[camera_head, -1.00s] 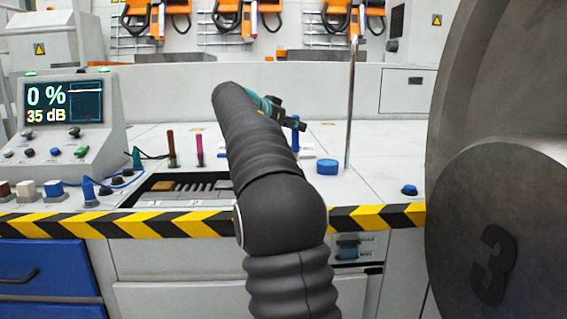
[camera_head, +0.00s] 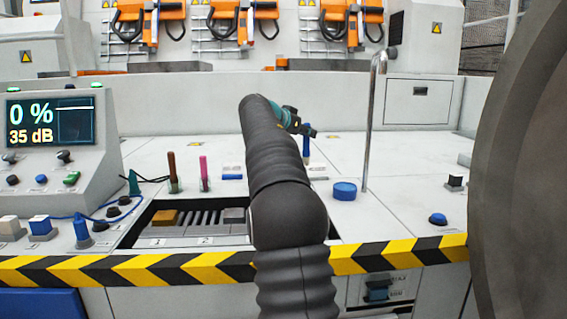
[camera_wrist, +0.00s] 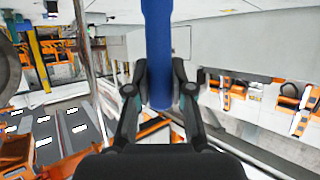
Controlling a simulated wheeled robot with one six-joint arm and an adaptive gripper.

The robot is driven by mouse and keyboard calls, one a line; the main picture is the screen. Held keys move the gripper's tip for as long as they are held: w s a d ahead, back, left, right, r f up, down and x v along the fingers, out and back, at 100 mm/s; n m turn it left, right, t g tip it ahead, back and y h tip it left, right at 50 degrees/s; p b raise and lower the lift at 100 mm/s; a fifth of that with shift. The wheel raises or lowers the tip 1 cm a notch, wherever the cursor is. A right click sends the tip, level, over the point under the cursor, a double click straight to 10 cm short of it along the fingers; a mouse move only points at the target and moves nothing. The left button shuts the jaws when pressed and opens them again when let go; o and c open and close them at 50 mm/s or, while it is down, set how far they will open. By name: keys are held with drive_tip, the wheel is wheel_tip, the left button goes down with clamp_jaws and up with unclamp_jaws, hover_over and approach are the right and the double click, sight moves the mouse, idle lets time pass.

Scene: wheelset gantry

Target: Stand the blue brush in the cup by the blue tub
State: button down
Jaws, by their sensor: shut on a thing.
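My gripper (camera_head: 306,133) is small in the head view, at the far end of my dark arm, above the back part of the white bench. In the wrist view my gripper (camera_wrist: 160,85) is shut around the blue brush (camera_wrist: 158,40), a thick blue handle between the two fingers. In the head view the brush (camera_head: 306,152) shows as a thin, upright blue piece below the fingers. The round blue tub (camera_head: 344,191) stands on the bench to the right of my arm, nearer than the gripper. I cannot make out a cup beside the tub; my arm hides part of that area.
A brown brush (camera_head: 172,170) and a pink brush (camera_head: 203,172) stand upright left of my arm. A control box (camera_head: 55,140) is at left, a large dark wheel (camera_head: 525,180) at right. The bench's back is mostly clear.

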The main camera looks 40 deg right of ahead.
drive_tip(key=w+a+f, duration=0.3)
drive_tip(key=w+f, duration=0.3)
drive_tip(key=f, duration=0.2)
drive_tip(key=shift+w+f+p, duration=0.3)
drive_tip(key=shift+w, duration=0.1)
drive_tip(key=shift+a+f, duration=0.1)
drive_tip(key=shift+f, duration=0.05)
drive_tip(key=c, duration=1)
unclamp_jaws()
drive_tip(key=b+v, duration=0.1)
drive_tip(key=v, duration=1.1)
